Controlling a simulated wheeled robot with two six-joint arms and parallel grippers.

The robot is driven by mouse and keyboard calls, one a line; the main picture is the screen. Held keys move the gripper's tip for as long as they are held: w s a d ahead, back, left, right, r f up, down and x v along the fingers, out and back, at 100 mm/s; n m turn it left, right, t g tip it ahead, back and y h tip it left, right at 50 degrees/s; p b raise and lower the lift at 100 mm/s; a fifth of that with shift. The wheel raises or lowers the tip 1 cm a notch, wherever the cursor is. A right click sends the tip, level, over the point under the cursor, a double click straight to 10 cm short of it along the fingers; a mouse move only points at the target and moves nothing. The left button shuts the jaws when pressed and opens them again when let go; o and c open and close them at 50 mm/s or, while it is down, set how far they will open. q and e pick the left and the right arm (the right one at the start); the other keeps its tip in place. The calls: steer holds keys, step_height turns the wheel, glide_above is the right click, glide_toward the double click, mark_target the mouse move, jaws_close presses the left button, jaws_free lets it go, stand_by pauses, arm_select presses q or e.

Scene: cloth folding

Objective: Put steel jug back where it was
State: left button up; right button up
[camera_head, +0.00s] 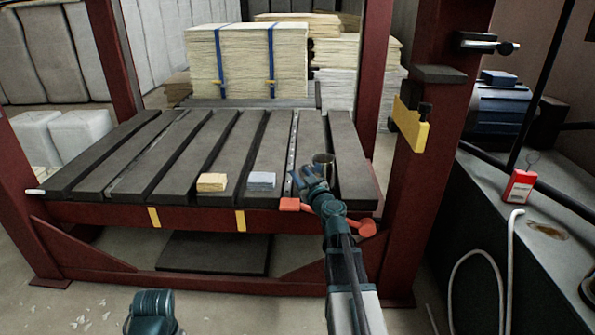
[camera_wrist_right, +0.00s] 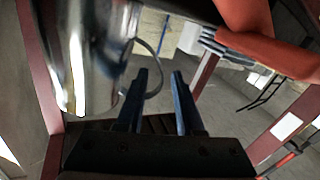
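The steel jug (camera_head: 324,161) stands on the right part of the dark slatted bench, partly hidden behind my right gripper. In the right wrist view the shiny jug (camera_wrist_right: 92,55) fills the upper left, with its thin loop handle (camera_wrist_right: 158,68) on its right side. My right gripper (camera_head: 308,178) is just in front of the jug. In the right wrist view its two blue fingers (camera_wrist_right: 164,78) are apart, and the handle loop shows by the left finger and partly in the gap. I cannot tell whether they touch. My left gripper is not in view.
The slatted bench (camera_head: 190,155) has a yellow folded cloth (camera_head: 212,182) and a grey-blue folded cloth (camera_head: 261,181) near its front edge. An orange-red object (camera_head: 290,204) lies close beside my right gripper. A red post (camera_head: 430,150) stands to the right.

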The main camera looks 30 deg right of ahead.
steer(key=s+a, duration=0.1)
steer(key=s, duration=0.8)
steer(key=shift+a, duration=0.1)
steer(key=a+f+n+g+y, duration=0.2)
steer(key=a+f+g+y, duration=0.15)
steer(key=a, duration=0.55)
steer(key=a+f+n+g+y, duration=0.2)
steer(key=a+f+y, duration=0.15)
steer(key=a, duration=0.65)
steer(key=a+f+n+g+y, duration=0.2)
steer(key=a+f, duration=0.2)
steer(key=a, duration=0.5)
steer(key=s+a+f+g, duration=0.6)
steer(key=s+a, duration=0.2)
steer(key=s+f+m+g+h, duration=0.2)
steer(key=s+f+g+h, duration=0.2)
steer(key=s+h, duration=0.4)
steer(key=shift+s+f+m, duration=0.3)
steer(key=shift+s+m, duration=0.1)
steer(key=shift+s, duration=0.85)
